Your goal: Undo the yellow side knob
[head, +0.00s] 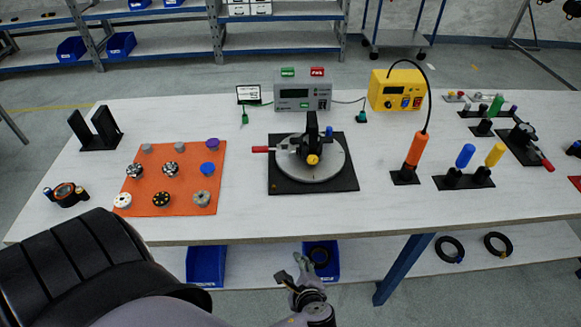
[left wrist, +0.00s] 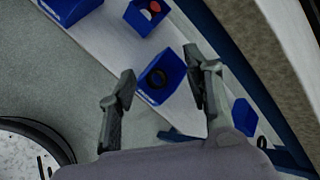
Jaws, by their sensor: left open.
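The yellow side knob (head: 313,160) faces me on the front of a black upright part (head: 312,132). That part stands on a round grey plate (head: 332,172), which rests on a black square base (head: 286,187) in the middle of the table. My left gripper (head: 296,272) is in front of the table's near edge, below and short of the knob, and touches nothing that I can see. In the left wrist view its two fingers (left wrist: 160,84) are spread apart with nothing between them. The knob does not show in that view. My right gripper is in neither view.
A red-tipped clamp (head: 262,149) sits left of the knob. An orange mat (head: 180,183) with several knobs lies further left. An orange-handled tool (head: 414,150) stands to the right. Blue bins (head: 206,265) sit on the lower shelf. The table's front strip is clear.

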